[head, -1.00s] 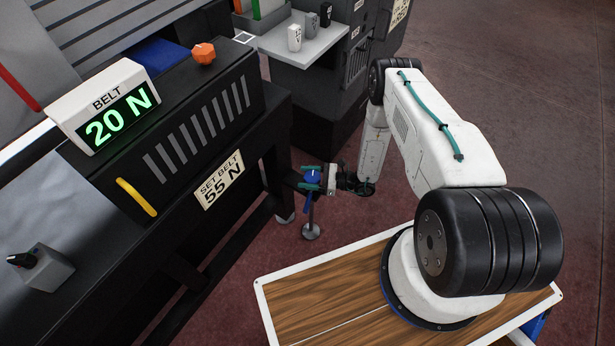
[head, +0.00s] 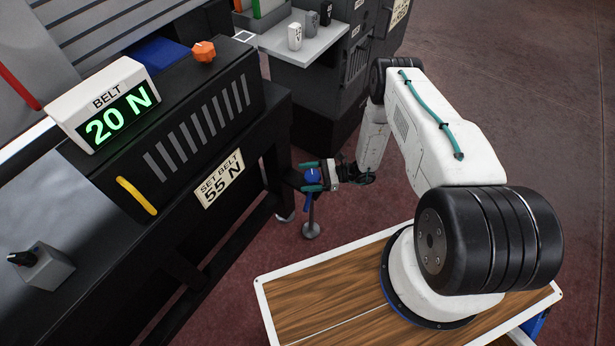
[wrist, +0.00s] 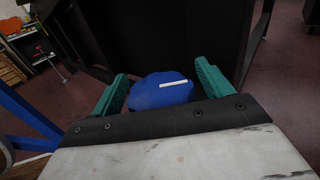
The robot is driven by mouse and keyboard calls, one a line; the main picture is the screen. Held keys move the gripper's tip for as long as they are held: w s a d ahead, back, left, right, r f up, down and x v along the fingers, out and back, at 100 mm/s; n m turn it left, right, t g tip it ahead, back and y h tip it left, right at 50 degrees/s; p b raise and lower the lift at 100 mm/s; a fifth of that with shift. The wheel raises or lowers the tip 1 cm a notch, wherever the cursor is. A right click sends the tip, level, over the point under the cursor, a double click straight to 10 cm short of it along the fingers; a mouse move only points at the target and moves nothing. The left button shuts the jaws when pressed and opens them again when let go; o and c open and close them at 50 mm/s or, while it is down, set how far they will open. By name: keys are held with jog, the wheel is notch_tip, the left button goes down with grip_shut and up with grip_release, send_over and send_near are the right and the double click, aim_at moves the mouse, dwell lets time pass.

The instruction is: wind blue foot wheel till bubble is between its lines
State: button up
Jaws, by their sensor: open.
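The blue foot wheel (head: 312,176) sits low at the machine's near right corner, above a grey foot. In the wrist view the blue wheel (wrist: 160,91) shows a white mark on its top and lies between my two green fingers. My gripper (head: 314,176) reaches it from the right, with one finger on each side. In the wrist view my gripper (wrist: 160,88) is open, with a gap on the left side; contact on the right cannot be told. The bubble and its lines cannot be made out in these frames.
The black machine (head: 225,125) fills the left, with a belt display (head: 118,112) reading 20 N, a yellow handle (head: 137,196) and an orange knob (head: 203,53). A grey shelf (head: 310,45) holds small blocks behind. Floor is clear at right.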

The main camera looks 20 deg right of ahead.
jog(key=v, duration=0.7)
jog(key=shift+d, duration=0.35)
